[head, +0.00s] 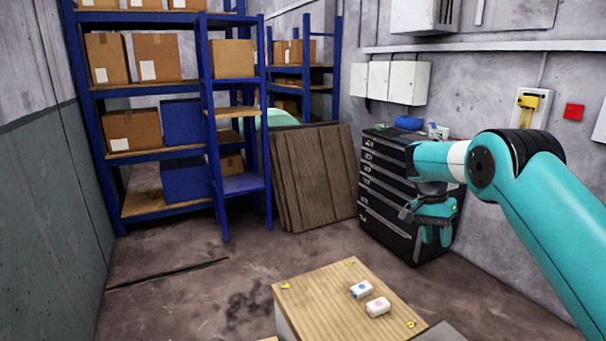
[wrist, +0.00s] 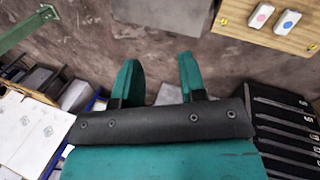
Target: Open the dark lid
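I cannot pick out a dark lid for certain. A dark grey flat panel (wrist: 190,12) shows at the top edge of the wrist view, left of a plywood-topped box; its kind is unclear. The plywood top (head: 325,295) is at the bottom of the head view and carries two white button boxes, one with a blue button (head: 361,290) and one with a reddish button (head: 377,307). My gripper (head: 436,236) hangs fingers down in front of the black drawer cabinet in the head view. In the wrist view its two green fingers (wrist: 158,72) are apart with nothing between them.
The black drawer cabinet (head: 385,205) stands against the right wall. Brown boards (head: 312,180) lean beside it. Blue shelves (head: 160,150) with cartons stand at the back left. The concrete floor (head: 190,290) on the left is mostly clear.

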